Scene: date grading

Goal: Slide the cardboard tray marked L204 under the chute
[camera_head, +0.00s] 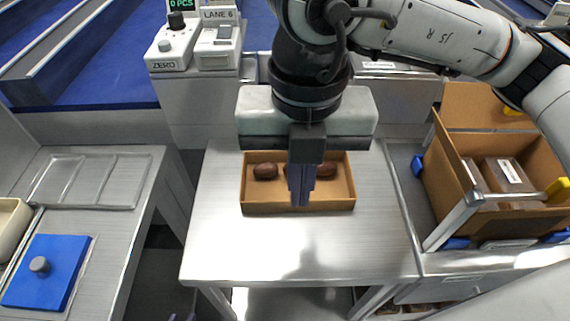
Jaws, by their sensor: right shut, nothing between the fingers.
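A shallow cardboard tray (298,207) with a few dark brown dates (265,171) sits on the middle metal table. No L204 mark is readable on it. My right gripper (300,205) hangs over the tray from above, its fingers shut together and empty. They overlap the tray's middle and front wall in the picture; I cannot tell whether they touch it. The gripper body and arm cover the area behind the tray, and I cannot make out a chute.
A large open cardboard box (444,180) with packs stands on the right. Control boxes marked ZERO (172,49) and LANE 6 (217,46) stand behind. A blue lid (60,270) lies on the left bench. The middle table (230,245) is clear in front of the tray.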

